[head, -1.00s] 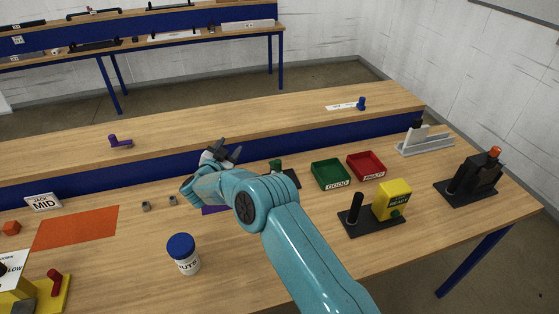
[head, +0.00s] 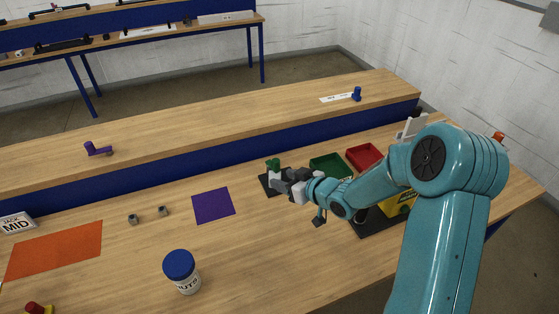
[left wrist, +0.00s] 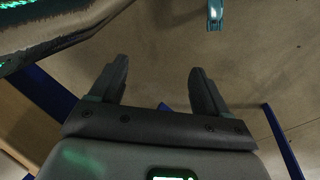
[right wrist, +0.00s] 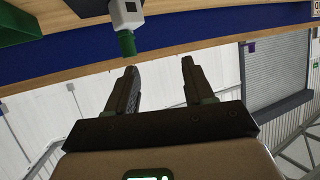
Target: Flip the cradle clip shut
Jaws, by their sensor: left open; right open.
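A small upright green part (head: 273,164) stands on a black base (head: 265,183) at the middle of the bench; I cannot tell for sure that it is the cradle clip. The right wrist view shows a grey block (right wrist: 124,12) with a green end (right wrist: 128,43) close to one fingertip. My right gripper (head: 272,179) is beside this part in the head view and hides some of it and its base. Its fingers (right wrist: 160,66) are apart with nothing between them. My left gripper (left wrist: 158,68) is open and empty above the floor, outside the head view.
Green (head: 328,163) and red (head: 364,157) trays lie behind my right arm. A yellow block (head: 398,206) on a black base is partly hidden by that arm.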

